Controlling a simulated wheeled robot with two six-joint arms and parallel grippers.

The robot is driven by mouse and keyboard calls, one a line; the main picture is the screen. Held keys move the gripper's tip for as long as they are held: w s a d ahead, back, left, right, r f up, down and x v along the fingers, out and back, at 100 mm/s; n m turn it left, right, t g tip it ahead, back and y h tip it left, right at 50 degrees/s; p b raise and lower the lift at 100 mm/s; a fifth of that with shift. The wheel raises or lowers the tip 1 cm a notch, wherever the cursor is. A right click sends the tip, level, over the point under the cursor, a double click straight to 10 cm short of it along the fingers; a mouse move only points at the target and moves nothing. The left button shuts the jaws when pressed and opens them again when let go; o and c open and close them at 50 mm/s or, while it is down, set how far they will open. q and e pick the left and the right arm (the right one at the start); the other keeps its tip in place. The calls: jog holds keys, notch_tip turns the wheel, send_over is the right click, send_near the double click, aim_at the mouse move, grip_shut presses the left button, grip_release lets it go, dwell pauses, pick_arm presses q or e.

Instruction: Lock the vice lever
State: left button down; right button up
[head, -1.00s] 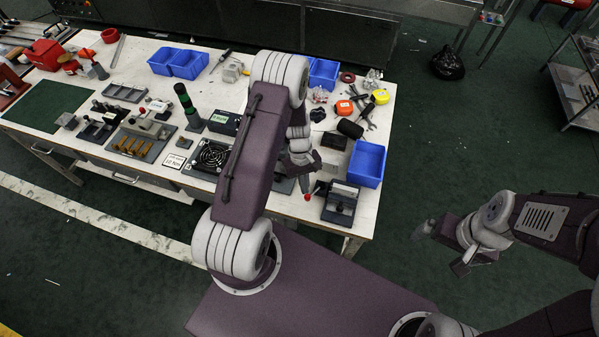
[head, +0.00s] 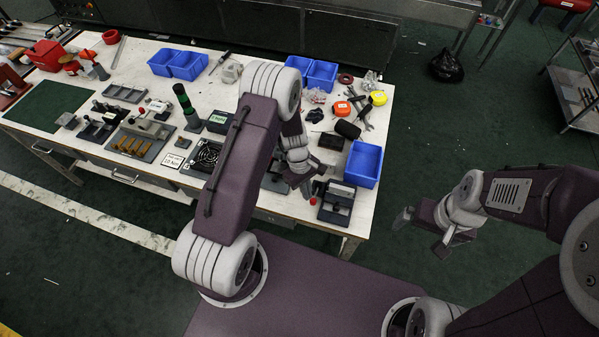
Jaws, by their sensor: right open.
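A red ball knob (head: 313,201) shows near the front edge of the bench, just below my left gripper. It looks like the end of the vice lever; the rod is too small to make out. A dark base plate (head: 272,184), perhaps the vice's, lies left of it, largely hidden behind my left arm. My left gripper (head: 306,186) points down close to the knob. I cannot tell whether it touches the lever or how far its jaws are apart. My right gripper (head: 423,233) is open and empty over the floor, right of the bench.
A dark grey fixture (head: 337,204) stands just right of the knob, with a blue bin (head: 364,162) behind it. A fan unit (head: 205,156) is left of my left arm. Tape measures, pliers and more blue bins (head: 180,64) lie farther back.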

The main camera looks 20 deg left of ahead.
pick_arm(q)
jog(key=shift+s, duration=0.1)
jog(key=v, duration=0.9)
dwell(0.4)
